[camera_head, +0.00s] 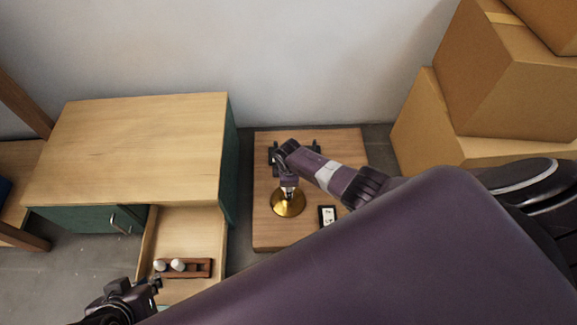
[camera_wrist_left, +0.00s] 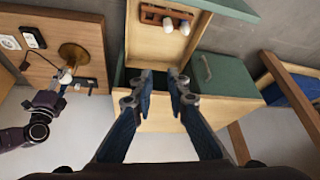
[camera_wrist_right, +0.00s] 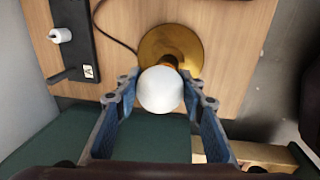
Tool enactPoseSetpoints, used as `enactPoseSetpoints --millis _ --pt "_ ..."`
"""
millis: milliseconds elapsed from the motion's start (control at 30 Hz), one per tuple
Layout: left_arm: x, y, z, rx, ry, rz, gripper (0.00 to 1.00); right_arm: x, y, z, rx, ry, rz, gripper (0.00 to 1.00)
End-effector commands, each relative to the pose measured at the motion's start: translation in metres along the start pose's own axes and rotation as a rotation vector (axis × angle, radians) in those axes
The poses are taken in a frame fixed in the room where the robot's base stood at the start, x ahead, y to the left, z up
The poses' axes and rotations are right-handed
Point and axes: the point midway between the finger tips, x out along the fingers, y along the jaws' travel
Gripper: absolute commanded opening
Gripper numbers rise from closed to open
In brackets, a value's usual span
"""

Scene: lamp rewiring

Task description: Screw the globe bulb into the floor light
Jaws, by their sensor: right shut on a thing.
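The floor light's round brass base (camera_head: 288,203) stands on the wooden board; it also shows in the right wrist view (camera_wrist_right: 188,42). My right gripper (camera_head: 286,166) is directly above it. In the right wrist view the white globe bulb (camera_wrist_right: 160,90) sits between my right gripper's two fingers (camera_wrist_right: 162,88), which are shut on it. The bulb lines up over the light's stem, but its lower end and the socket are hidden, so I cannot tell how far it is seated. My left gripper (camera_wrist_left: 155,92) is open and empty near the drawer.
The open drawer (camera_head: 190,228) holds a wooden rack (camera_head: 200,268) with two small white bulbs (camera_head: 177,264). The green cabinet (camera_head: 228,165) stands left of the board (camera_head: 350,150). A black fixture (camera_wrist_right: 75,30) and a cable lie beside the light. Cardboard boxes (camera_head: 490,75) are at right.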

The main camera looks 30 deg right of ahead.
Motion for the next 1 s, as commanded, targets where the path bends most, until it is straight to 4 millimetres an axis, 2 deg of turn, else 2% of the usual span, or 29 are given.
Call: enactPoseSetpoints --millis 200,567,767,867,1000 --pt "-0.002 -0.001 0.01 -0.001 -0.039 -0.002 0.15 0.001 -0.002 0.0 0.218 -0.035 -0.004 0.12" --pt "-0.002 -0.001 0.01 -0.001 -0.04 -0.002 0.15 0.001 -0.003 0.001 0.252 -0.04 -0.004 0.12" --pt "0.0 -0.001 0.007 -0.001 -0.025 -0.002 0.15 0.002 -0.003 0.0 0.451 -0.07 -0.006 0.12" --pt "0.0 -0.001 0.003 -0.001 -0.009 -0.002 0.15 0.001 -0.003 0.001 0.469 -0.073 -0.004 0.12" --pt "0.002 0.0 -0.002 0.0 0.015 -0.001 0.15 0.002 -0.004 0.0 0.599 -0.093 -0.005 0.12"
